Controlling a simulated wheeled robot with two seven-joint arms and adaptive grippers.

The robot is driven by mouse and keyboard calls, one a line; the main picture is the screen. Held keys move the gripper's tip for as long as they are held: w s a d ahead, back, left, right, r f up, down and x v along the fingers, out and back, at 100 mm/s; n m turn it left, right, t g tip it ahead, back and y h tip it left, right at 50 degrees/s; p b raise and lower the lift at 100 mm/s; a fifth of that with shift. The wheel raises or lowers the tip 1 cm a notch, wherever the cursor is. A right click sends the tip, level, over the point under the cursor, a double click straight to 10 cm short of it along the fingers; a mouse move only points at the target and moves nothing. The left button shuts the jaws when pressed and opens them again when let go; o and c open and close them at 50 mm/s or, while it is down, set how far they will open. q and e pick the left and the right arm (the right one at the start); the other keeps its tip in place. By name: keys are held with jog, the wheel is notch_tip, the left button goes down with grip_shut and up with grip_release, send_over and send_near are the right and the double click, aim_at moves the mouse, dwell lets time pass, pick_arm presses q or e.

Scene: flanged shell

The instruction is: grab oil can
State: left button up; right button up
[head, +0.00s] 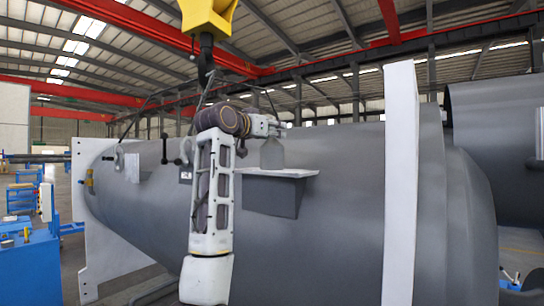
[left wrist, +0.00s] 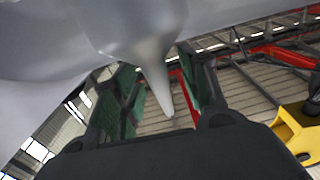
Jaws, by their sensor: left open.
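The oil can (head: 272,155) is a small grey can standing upright on a shelf on the side of the big shell. In the left wrist view its tapering spout (left wrist: 153,72) hangs into the picture between my two fingers, with its wide body filling the top. My left gripper (head: 277,128) is at the top of the can in the head view, its fingertips small and partly unclear. It is open, with a finger on either side of the spout and gaps showing near the tip. My right gripper is not in view.
The grey shelf (head: 272,193) with a pale top juts out from the large grey shell (head: 330,225). A white flange plate (head: 401,190) stands to the right. A yellow crane hook block (head: 208,15) hangs above my arm. Blue equipment (head: 28,265) stands at the left.

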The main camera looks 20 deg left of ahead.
pick_arm(q)
grip_shut()
jog(key=shift+r, duration=0.2)
dwell(0.6)
jog(key=shift+r+b, duration=0.4)
jog(key=shift+r, duration=4.4)
